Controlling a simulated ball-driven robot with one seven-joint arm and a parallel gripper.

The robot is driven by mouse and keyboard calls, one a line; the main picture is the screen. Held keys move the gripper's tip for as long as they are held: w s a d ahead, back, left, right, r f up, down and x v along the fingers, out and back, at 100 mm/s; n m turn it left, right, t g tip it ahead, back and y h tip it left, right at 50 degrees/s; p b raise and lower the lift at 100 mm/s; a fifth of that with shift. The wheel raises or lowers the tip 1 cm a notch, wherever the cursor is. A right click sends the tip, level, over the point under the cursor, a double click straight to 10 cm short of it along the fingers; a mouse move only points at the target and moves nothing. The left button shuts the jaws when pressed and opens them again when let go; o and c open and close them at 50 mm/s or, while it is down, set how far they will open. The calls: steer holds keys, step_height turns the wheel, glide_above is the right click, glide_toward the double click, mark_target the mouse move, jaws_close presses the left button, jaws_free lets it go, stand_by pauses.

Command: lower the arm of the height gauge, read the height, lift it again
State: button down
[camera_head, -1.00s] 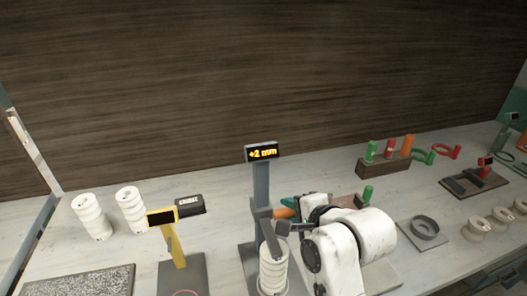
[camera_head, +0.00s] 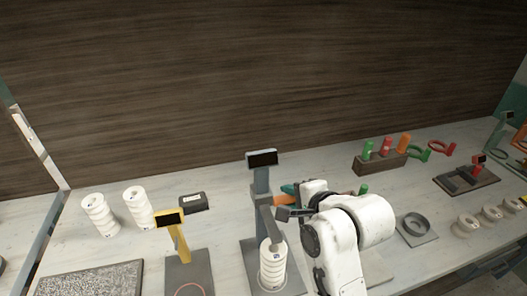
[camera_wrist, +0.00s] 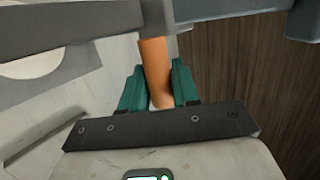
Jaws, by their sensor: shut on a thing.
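The height gauge has a grey column (camera_head: 261,182) with a small display (camera_head: 262,159) on top, which is dark and shows no reading. Its grey arm (camera_head: 267,217) reaches forward over a white ribbed stack (camera_head: 272,268) on the gauge's base (camera_head: 252,262). The arm's end overlaps the stack's top in the picture; I cannot tell the gap exactly. My gripper (camera_wrist: 160,88) has its teal fingers shut on the orange handle (camera_wrist: 155,62) of the gauge arm. The handle also shows in the head view (camera_head: 283,200), left of my white arm.
A yellow gauge (camera_head: 179,238) stands to the left, with a black box (camera_head: 193,202) and white ribbed pieces (camera_head: 97,213) behind it. A speckled slab (camera_head: 90,281) lies front left. Right are a wooden holder (camera_head: 381,162) with coloured cylinders and a grey ring (camera_head: 417,223) on a plate.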

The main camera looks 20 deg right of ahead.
steer(key=shift+r+p, duration=1.9)
steer(key=shift+r, duration=0.3)
steer(key=shift+f, duration=0.1)
steer(key=shift+c, duration=0.4)
jaws_free()
steer(key=p+v, duration=0.2)
steer(key=v, duration=0.6)
